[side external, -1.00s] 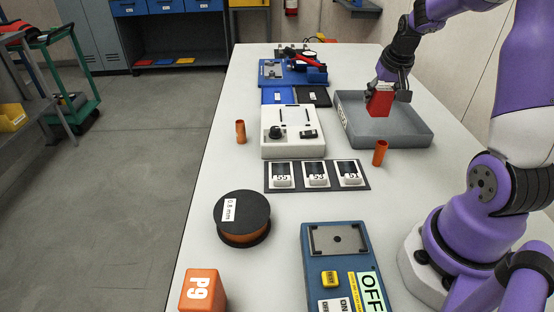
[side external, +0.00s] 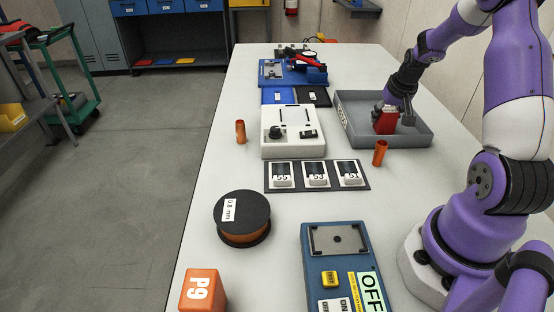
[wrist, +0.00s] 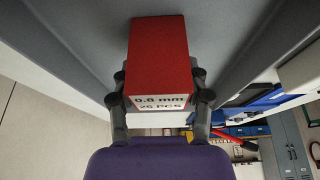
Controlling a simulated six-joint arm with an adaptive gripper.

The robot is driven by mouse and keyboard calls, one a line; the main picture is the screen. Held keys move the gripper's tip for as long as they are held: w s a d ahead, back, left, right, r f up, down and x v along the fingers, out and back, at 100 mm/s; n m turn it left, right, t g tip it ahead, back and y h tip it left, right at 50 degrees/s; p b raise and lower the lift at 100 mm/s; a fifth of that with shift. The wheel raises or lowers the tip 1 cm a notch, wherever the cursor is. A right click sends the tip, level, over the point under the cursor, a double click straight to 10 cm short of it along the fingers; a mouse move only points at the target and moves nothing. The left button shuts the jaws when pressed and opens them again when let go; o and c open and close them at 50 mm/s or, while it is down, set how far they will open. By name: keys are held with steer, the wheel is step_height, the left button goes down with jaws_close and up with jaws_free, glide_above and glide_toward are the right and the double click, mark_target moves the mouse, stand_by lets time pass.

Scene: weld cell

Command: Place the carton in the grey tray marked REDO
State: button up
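The red carton (side external: 386,122) is inside the grey tray (side external: 421,139) at the right of the table. My gripper (side external: 394,117) reaches down into the tray. In the wrist view the fingers of my gripper (wrist: 160,100) are on both sides of the carton, against its sides. The carton looks at or very near the tray floor; I cannot tell if it touches. The marking on the tray's left wall is too small to read.
An orange tube (side external: 380,153) stands just in front of the tray. A white box with a knob (side external: 293,145) is left of the tray. Black and blue flat pieces (side external: 313,96) lie behind that box. The tray floor around the carton looks clear.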

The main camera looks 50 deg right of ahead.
steer(key=o, duration=0.3)
steer(key=v, duration=1.2)
steer(key=w+a+r+n+t+y, duration=0.1)
steer(key=a+r+n, duration=0.15)
steer(key=a, duration=0.65)
steer(key=w+a+r+n+t, duration=0.1)
steer(key=a+r+n, duration=0.15)
steer(key=a, duration=0.65)
steer(key=s+a+n, duration=0.1)
steer(key=a, duration=0.2)
steer(key=s+a+n+y, duration=0.1)
steer(key=s+a, duration=0.1)
steer(key=a, duration=0.1)
steer(key=s+a+f+n+y, duration=0.1)
steer(key=s+a+n, duration=0.1)
steer(key=a, duration=0.1)
steer(key=shift+s+a, duration=0.1)
steer(key=shift+a, duration=0.2)
